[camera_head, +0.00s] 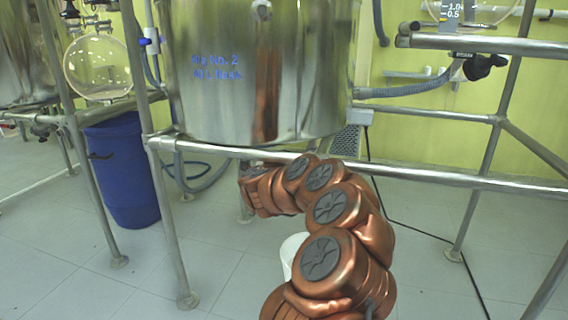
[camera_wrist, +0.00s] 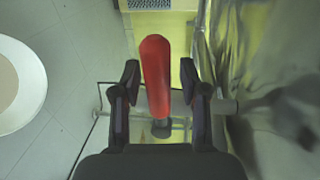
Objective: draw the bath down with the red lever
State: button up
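The red lever (camera_wrist: 156,75) stands in the middle of the wrist view, on a dark stem. My gripper (camera_wrist: 159,85) is open, with one dark finger on each side of the lever. A gap shows between each finger and the lever. The steel bath (camera_head: 255,75), with blue lettering, sits in the frame in the head view. My arm reaches under its right side there. The lever cannot be made out in the head view, and my fingers are hidden there.
A steel rail (camera_head: 430,177) runs below the bath, close above my arm. A white bucket (camera_head: 291,252) stands on the floor, partly behind my arm; a white round container (camera_wrist: 36,85) shows left in the wrist view. A blue bin (camera_head: 125,175) stands at left.

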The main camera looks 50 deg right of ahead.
jog(key=shift+o, duration=0.2)
jog(key=shift+a, duration=0.1)
jog(key=v, duration=1.2)
jog(key=shift+f, duration=0.1)
dwell(0.5)
